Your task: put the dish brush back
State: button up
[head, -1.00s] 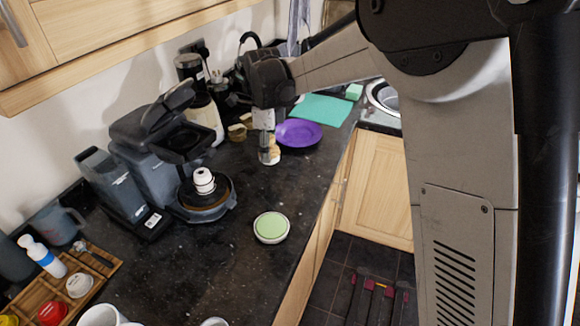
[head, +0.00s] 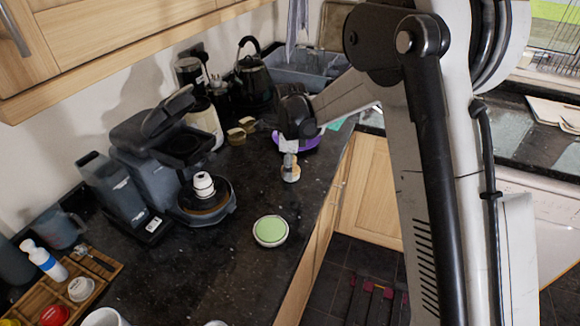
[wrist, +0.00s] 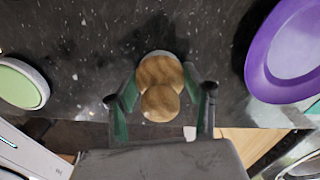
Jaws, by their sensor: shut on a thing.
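The dish brush (head: 291,173) has a round wooden knob and a pale lower part. My gripper (head: 290,160) is shut on it from above, near the counter's front edge. In the wrist view the brush (wrist: 160,88) sits between both fingers (wrist: 160,105), its wooden top facing the camera. I cannot tell whether its underside touches the counter.
A purple plate (wrist: 290,55) lies close to the right of the brush in the wrist view. A green-topped round dish (head: 270,231) stands nearer on the dark counter (head: 225,275). A coffee machine (head: 150,150) is left; two small brown items (head: 237,136) lie behind.

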jog(key=shift+f, duration=0.2)
jog(key=o, duration=1)
jog(key=shift+r, duration=0.1)
jog(key=shift+o, duration=0.2)
jog(key=shift+r, duration=0.15)
